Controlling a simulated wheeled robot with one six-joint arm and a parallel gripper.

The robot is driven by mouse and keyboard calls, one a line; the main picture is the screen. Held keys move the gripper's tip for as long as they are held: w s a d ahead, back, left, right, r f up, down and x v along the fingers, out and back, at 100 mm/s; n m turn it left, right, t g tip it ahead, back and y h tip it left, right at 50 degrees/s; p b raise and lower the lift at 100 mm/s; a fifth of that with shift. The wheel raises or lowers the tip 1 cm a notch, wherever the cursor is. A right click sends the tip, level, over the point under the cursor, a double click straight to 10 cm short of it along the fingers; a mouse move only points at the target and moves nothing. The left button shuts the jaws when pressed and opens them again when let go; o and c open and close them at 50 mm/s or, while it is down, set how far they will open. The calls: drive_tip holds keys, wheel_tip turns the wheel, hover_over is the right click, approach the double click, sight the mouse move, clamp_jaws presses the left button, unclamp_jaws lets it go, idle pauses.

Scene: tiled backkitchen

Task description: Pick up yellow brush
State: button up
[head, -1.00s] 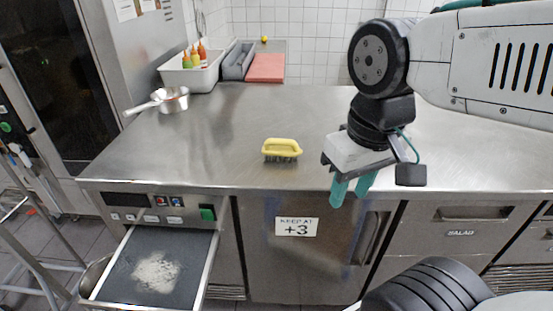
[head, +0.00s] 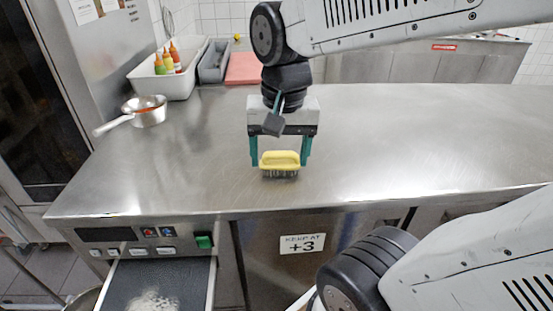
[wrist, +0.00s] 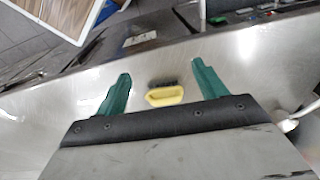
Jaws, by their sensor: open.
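The yellow brush (head: 280,160) has a yellow handle and dark bristles. It rests bristles down on the steel counter (head: 400,150), near the front edge. My gripper (head: 281,164) is open, with one green finger to the left and one to the right of the brush in the head view. In the wrist view the brush (wrist: 165,94) lies between the two spread green fingers of my gripper (wrist: 160,85), with space on both sides. No contact shows. I cannot tell the exact height of the fingertips above the counter.
A metal pan (head: 145,111) stands on the left of the counter. Behind it are a white bin (head: 170,84) with sauce bottles, a grey tray (head: 213,62) and a red board (head: 242,70). An open drawer (head: 190,275) juts out below the front left. The right counter is clear.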

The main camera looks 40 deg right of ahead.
drive_tip(key=w+d+f+m, duration=0.4)
drive_tip(key=w+d+m, duration=0.3)
drive_tip(key=w+m, duration=0.3)
drive_tip(key=m+g, duration=0.1)
drive_tip(key=m, duration=0.7)
hover_over(282, 152)
drive_tip(key=f, duration=0.3)
drive_tip(key=shift+a+f, duration=0.2)
drive_tip(key=shift+f, duration=0.15)
drive_tip(key=shift+w+d+f, duration=0.1)
drive_tip(key=shift+f, duration=0.25)
wheel_tip(282, 152, down, 7)
drive_tip(key=shift+f, duration=0.1)
drive_tip(key=shift+c, duration=0.3)
drive_tip(key=c, duration=1.1)
drive_tip(key=shift+o, duration=0.2)
